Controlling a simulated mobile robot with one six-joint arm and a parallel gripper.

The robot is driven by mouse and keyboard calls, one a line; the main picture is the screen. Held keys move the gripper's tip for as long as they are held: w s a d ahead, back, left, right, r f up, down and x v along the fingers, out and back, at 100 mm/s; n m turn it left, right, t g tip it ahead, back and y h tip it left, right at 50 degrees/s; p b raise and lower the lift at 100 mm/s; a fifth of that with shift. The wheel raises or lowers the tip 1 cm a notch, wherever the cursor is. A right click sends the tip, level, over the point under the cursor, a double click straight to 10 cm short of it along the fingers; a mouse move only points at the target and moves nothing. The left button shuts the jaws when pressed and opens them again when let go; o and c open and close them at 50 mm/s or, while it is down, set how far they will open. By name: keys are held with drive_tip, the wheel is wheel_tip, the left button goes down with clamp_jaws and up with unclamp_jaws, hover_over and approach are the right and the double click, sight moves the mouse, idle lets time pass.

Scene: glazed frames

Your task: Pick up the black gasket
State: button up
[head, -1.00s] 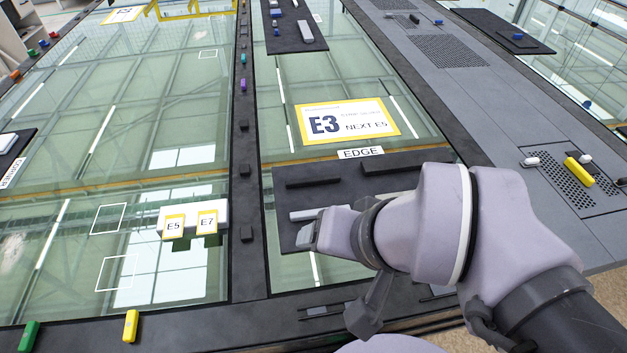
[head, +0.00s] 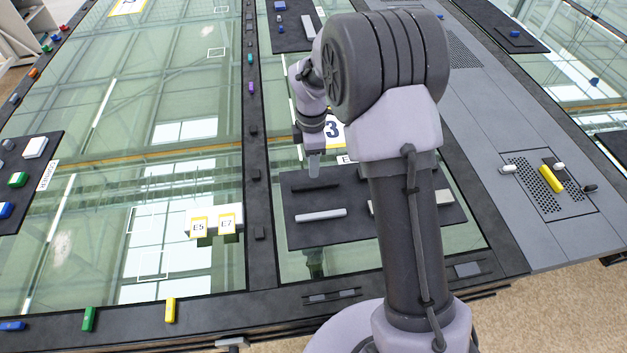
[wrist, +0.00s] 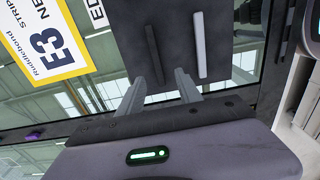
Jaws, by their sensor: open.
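The black gasket looks to be the thin black strip (head: 316,185) on the dark mat (head: 300,237), beside a light grey strip (head: 321,214). In the wrist view the black strip (wrist: 154,54) lies beyond my fingertips, with the grey strip (wrist: 200,46) to its right. My gripper (head: 314,168) points down above the mat's back edge, near the black strip. In the wrist view its fingers (wrist: 160,84) are apart with nothing between them. My arm hides the right-middle part of the mat.
The E3 sign (wrist: 47,45) lies on the glass behind the mat. A white block with E5 and E7 tags (head: 214,213) stands to the left. A yellow block (head: 551,179) sits on the grey panel at right. Bare glass lies between the white block and the dark divider.

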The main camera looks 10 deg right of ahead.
hover_over(315, 184)
drive_tip(key=a, duration=0.1)
drive_tip(key=f, duration=0.5)
drive_tip(key=shift+s+b, duration=0.3)
drive_tip(key=shift+w+d+f+b, duration=0.1)
drive_tip(key=shift+d+f+b, duration=0.05)
drive_tip(key=shift+f, duration=0.7)
drive_tip(key=shift+w+d+f+b, duration=0.1)
drive_tip(key=shift+d+f+b, duration=0.05)
drive_tip(key=shift+f, duration=0.75)
drive_tip(key=shift+w+d+f+b, duration=0.1)
drive_tip(key=shift+d+f+b, duration=0.05)
drive_tip(key=shift+f, duration=0.7)
drive_tip(key=shift+f, duration=0.3)
drive_tip(key=shift+c, duration=0.2)
clamp_jaws()
